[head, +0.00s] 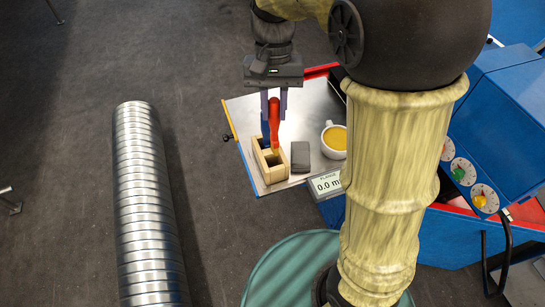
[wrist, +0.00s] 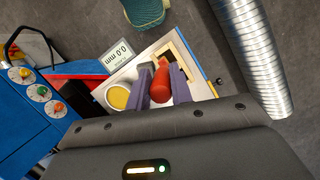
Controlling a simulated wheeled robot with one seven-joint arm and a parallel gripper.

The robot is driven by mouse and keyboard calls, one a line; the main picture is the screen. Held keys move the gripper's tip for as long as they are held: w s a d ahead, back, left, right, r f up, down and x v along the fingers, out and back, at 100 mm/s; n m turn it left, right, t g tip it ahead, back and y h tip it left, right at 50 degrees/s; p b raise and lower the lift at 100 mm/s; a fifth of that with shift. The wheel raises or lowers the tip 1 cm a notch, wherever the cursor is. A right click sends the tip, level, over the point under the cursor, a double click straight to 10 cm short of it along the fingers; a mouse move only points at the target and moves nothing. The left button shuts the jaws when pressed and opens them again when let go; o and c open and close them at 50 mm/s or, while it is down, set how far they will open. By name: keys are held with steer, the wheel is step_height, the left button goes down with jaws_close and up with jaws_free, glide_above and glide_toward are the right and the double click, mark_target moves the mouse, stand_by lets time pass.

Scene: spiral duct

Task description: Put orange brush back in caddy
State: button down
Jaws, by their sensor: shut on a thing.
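My gripper (head: 274,113) is shut on the brush, whose handle looks red-orange (head: 275,125). The brush hangs upright, with a yellowish lower end over the caddy. The wooden caddy (head: 272,178) stands on the metal tray and has dark square openings. The brush's lower end is at or just above the caddy's front opening; I cannot tell whether it has entered. In the wrist view the brush (wrist: 161,84) shows between my two purple fingers, with part of the caddy (wrist: 186,62) beyond. A blue handle (head: 265,130) stands at the caddy's rear opening, partly hidden by my gripper.
A grey block (head: 300,157) sits just right of the caddy. A white cup of yellow liquid (head: 334,140) is farther right. A display reading 0.0 (head: 327,184) stands at the tray's (head: 240,118) front. A spiral metal duct (head: 148,210) lies left on open floor.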

mark_target(274, 140)
steer(key=shift+w+r, duration=0.1)
steer(key=shift+w, duration=0.05)
steer(key=shift+s, duration=0.2)
step_height(274, 140, down, 6)
steer(key=shift+w+f+p, duration=0.15)
steer(key=shift+p, duration=0.7)
steer(key=shift+f+p, duration=0.5)
steer(key=shift+f, duration=1.35)
steer(key=c, duration=1.2)
jaws_free()
steer(key=shift+c, duration=0.2)
